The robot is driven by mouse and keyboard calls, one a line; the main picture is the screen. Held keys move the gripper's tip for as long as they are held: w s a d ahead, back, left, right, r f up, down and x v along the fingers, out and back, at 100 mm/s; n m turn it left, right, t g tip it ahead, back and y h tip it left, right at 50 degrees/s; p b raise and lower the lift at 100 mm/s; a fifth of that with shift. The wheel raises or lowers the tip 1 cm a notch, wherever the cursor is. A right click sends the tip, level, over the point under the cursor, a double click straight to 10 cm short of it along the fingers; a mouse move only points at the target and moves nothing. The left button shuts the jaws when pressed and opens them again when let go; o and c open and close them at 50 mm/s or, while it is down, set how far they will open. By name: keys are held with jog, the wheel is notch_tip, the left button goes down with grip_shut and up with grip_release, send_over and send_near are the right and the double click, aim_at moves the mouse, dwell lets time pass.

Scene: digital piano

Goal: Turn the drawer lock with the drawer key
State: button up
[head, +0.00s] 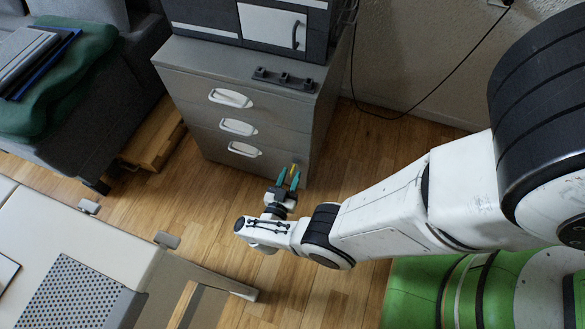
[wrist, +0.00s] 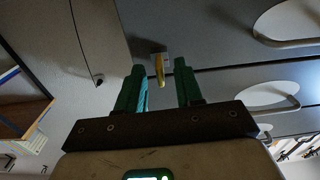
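The grey drawer cabinet (head: 185,75) stands against the wall, with three white-handled drawers. A yellow key (wrist: 159,70) sits at a small pale metal lock plate (wrist: 155,56) on the cabinet's grey front; it also shows in the head view (head: 293,169). My gripper (wrist: 160,72) is open, its teal-green fingers on either side of the key with visible gaps. In the head view my gripper (head: 288,178) is low at the cabinet's right front edge. How deep the key sits in the lock, I cannot tell.
White drawer handles (wrist: 290,20) stick out to the right in the wrist view. A black rack-like object (head: 284,79) lies on the cabinet top. A dark sofa (head: 115,105) stands left, a pale table-like unit (head: 70,235) front left. Wood floor is clear right of the cabinet.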

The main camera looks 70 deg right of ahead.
jog(key=shift+a, duration=0.15)
jog(key=shift+a, duration=2.4)
jog(key=shift+r+p, duration=0.5)
jog(key=s+a+r+p, duration=0.3)
jog(key=s+r+p, duration=0.9)
jog(key=p, duration=0.3)
jog(key=shift+s+a, duration=0.3)
jog(key=shift+s, duration=0.55)
